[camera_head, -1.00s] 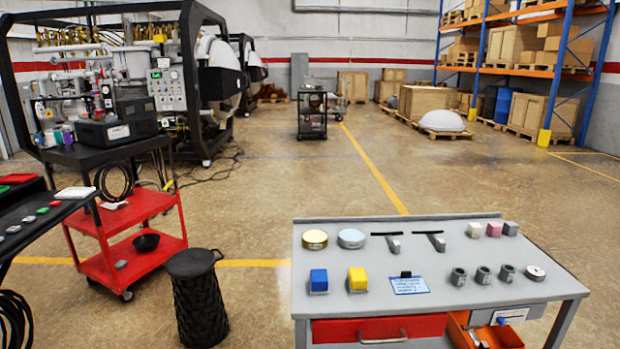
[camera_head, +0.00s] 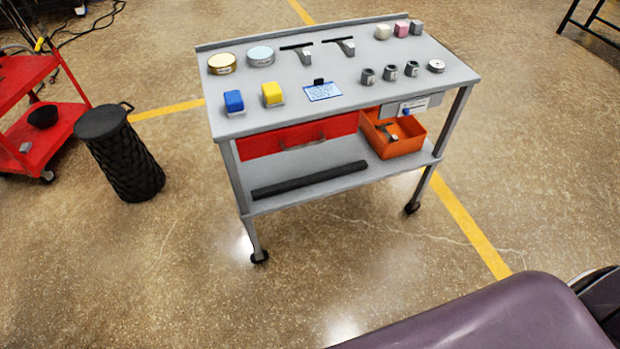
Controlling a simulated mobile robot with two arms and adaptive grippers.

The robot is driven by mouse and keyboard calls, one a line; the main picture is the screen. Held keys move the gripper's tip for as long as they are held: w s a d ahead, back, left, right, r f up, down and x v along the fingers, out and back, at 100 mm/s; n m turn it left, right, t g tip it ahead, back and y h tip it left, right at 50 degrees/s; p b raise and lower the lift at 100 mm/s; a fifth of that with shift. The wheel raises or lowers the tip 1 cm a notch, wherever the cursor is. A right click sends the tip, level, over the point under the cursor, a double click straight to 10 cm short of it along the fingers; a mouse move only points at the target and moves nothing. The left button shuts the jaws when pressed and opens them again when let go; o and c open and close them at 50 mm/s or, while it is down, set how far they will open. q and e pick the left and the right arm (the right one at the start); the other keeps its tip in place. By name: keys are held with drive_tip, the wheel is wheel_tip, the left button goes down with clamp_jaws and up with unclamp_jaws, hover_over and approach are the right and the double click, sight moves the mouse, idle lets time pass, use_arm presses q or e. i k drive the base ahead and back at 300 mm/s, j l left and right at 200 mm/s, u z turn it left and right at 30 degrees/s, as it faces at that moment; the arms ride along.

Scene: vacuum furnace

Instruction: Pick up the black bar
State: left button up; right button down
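A long black bar (camera_head: 309,180) lies flat on the lower shelf (camera_head: 290,197) of a grey wheeled cart, along the shelf's front part. It is below the red drawer. Neither of my grippers shows. A purple-grey rounded part at the bottom right seems to be part of my own body.
The cart top (camera_head: 345,74) carries tins, coloured blocks and small grey cylinders. A black woven basket (camera_head: 121,155) and a red trolley (camera_head: 38,120) stand left. The floor before the cart is clear.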

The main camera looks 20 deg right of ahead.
sight(261, 192)
drive_tip(key=i+j+z, duration=0.15)
drive_tip(key=z, duration=0.3)
drive_tip(key=i+j+z, duration=0.15)
drive_tip(key=z, duration=0.3)
drive_tip(key=i+j+z, duration=0.1)
drive_tip(key=j+z, duration=0.15)
drive_tip(key=z, duration=0.25)
drive_tip(key=j+z, duration=0.3)
drive_tip(key=z, duration=0.15)
drive_tip(key=i, duration=0.05)
